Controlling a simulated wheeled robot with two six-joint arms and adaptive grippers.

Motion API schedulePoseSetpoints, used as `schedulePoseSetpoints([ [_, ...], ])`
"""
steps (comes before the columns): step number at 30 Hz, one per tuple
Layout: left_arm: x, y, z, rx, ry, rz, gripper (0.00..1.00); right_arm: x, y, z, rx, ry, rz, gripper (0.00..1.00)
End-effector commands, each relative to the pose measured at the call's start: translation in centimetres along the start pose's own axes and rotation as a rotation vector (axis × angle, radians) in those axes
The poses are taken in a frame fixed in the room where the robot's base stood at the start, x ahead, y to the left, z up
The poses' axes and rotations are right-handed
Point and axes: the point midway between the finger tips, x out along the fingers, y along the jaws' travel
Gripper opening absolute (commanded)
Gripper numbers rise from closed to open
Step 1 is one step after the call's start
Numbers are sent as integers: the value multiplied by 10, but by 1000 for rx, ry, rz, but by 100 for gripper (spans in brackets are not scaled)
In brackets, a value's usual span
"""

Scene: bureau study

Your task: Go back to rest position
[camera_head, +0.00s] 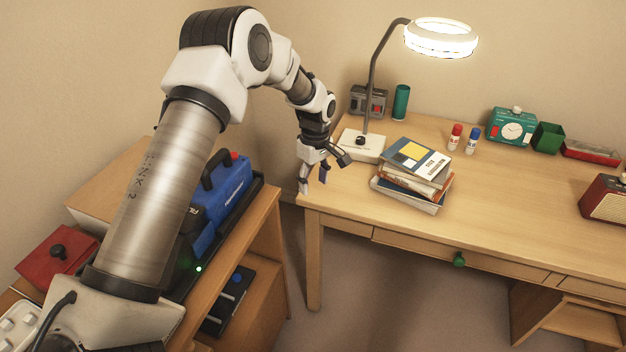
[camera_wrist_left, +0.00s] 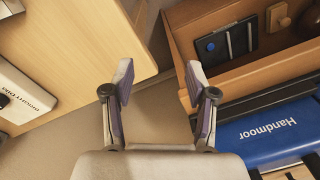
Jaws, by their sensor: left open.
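My left arm comes in from the left in the head view and reaches out to the desk's left end. Its left gripper (camera_head: 313,178) points down beside the desk's left corner, near the lamp base. In the left wrist view the left gripper (camera_wrist_left: 158,100) is open, and nothing is between its two fingers; the floor shows between them. The desk (camera_head: 480,210) edge lies to the left in that view, and the low cabinet to the right. My right gripper is not in view.
A lit lamp (camera_head: 440,38), a book stack (camera_head: 412,178) and a grey device (camera_head: 367,101) are on the desk near my gripper. A blue Handmoor case (camera_wrist_left: 265,140) sits on the cabinet (camera_head: 255,225) at left. A floor gap separates cabinet and desk.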

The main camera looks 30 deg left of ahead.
Motion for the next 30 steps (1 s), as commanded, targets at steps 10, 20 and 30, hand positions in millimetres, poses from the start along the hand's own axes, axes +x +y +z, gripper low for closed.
schedulePoseSetpoints([
  [10,13,-4,2,3,-4,-24,57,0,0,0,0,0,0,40],
  [20,176,-151,114,193,-132,-356,57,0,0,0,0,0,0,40],
  [30,221,-334,214,959,-144,-133,57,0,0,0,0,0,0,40],
])
